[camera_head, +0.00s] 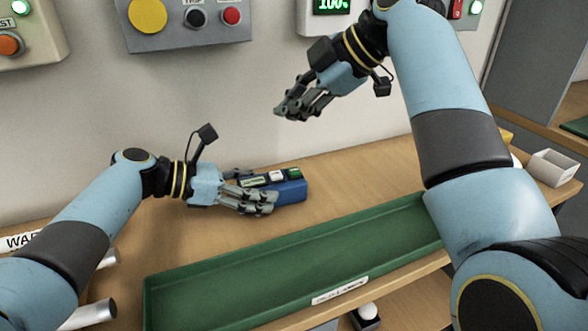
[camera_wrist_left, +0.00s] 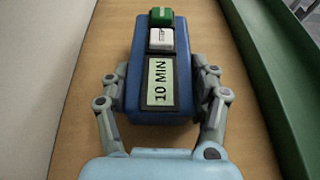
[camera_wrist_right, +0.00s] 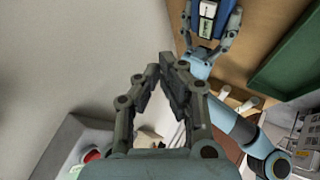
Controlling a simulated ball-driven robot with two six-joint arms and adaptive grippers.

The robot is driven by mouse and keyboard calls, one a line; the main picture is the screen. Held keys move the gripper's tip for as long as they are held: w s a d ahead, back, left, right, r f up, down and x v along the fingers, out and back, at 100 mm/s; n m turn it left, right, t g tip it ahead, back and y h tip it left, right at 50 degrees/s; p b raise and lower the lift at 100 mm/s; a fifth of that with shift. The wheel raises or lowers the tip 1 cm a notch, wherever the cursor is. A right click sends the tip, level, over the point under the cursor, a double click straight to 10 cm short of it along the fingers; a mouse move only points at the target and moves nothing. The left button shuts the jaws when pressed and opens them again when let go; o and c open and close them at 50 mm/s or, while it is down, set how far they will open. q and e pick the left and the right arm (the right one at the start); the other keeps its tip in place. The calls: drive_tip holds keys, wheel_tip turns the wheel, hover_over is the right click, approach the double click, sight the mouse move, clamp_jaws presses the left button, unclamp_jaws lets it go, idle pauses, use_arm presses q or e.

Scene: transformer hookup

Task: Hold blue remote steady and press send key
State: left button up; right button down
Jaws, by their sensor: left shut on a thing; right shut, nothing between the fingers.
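The blue remote (camera_head: 291,191) lies on the wooden table near the wall. In the left wrist view the remote (camera_wrist_left: 157,117) has a display reading "10 MIN", a white key (camera_wrist_left: 161,39) and a green key (camera_wrist_left: 161,16) at the far end. I cannot tell which key is the send key. My left gripper (camera_head: 258,195) is shut on the remote's sides, its fingers (camera_wrist_left: 160,88) on either side of the display. My right gripper (camera_head: 285,113) is shut and empty, up in front of the wall, above the remote and apart from it. The right wrist view also shows the remote (camera_wrist_right: 211,18).
A long green tray (camera_head: 290,262) lies along the table's front, close to the remote. Wall boxes with buttons, one with a yellow disc (camera_head: 148,15), hang above. A small white bin (camera_head: 553,167) stands at right. Table around the remote is clear.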

sight(293, 172)
drive_tip(key=shift+f, duration=0.1)
drive_tip(key=shift+f, duration=4.35)
drive_tip(key=shift+f, duration=0.4)
drive_tip(key=shift+f, duration=0.4)
drive_tip(key=shift+r, duration=0.85)
drive_tip(key=shift+r, duration=2.5)
